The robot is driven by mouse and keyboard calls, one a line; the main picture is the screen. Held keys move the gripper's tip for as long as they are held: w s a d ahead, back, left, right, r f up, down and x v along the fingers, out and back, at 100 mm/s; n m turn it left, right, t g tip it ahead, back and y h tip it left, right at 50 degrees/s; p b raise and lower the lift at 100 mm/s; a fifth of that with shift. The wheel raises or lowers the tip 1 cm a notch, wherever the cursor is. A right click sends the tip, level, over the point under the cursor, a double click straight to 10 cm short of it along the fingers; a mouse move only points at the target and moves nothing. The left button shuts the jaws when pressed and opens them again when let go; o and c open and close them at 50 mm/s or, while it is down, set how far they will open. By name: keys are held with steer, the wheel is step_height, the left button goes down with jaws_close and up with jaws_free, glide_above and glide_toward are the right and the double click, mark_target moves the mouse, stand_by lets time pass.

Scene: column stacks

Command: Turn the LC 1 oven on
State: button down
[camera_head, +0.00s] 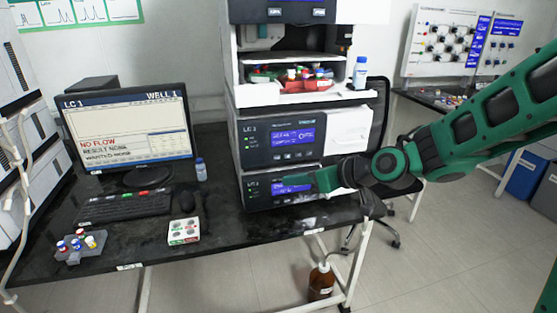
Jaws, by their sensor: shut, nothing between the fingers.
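The LC 1 column stack stands on the black bench in the head view. Its lowest module (256,196), perhaps the oven, has a dark front with a small blue display and a few small lights at its left. The module above (258,140) also has a blue display and an LC 1 label. My green gripper (318,181) is shut and empty in front of the lowest module, at the right end of its display. It hides part of that front. I cannot tell whether it touches the module. The display text is too small to read.
A monitor (128,128) reading LC 1, WELL 1 and NO FLOW stands left, with a keyboard (125,208). A white vial tray (183,231) and a grey vial rack (75,246) lie near the bench's front edge. A brown bottle (321,283) is below.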

glide_toward(270, 163)
steer(key=shift+w+a+f, duration=0.25)
steer(key=shift+a+f, duration=0.3)
steer(key=shift+a, duration=0.15)
steer(key=shift+w+a+f, duration=0.2)
steer(key=shift+a+f, duration=0.35)
steer(key=shift+a, duration=0.15)
steer(key=shift+w+a, duration=0.25)
steer(key=shift+w, duration=0.45)
stand_by(2.0)
steer(key=shift+s+d+r, duration=0.1)
steer(key=shift+s, duration=0.05)
steer(key=shift+s+d, duration=0.15)
steer(key=shift+s, duration=0.5)
steer(key=shift+s, duration=0.1)
steer(key=shift+s+d, duration=0.25)
steer(key=shift+s, duration=0.5)
steer(key=shift+s+d, duration=0.2)
steer(key=shift+s, duration=0.55)
steer(key=shift+s+d, duration=0.25)
steer(key=shift+s, duration=0.55)
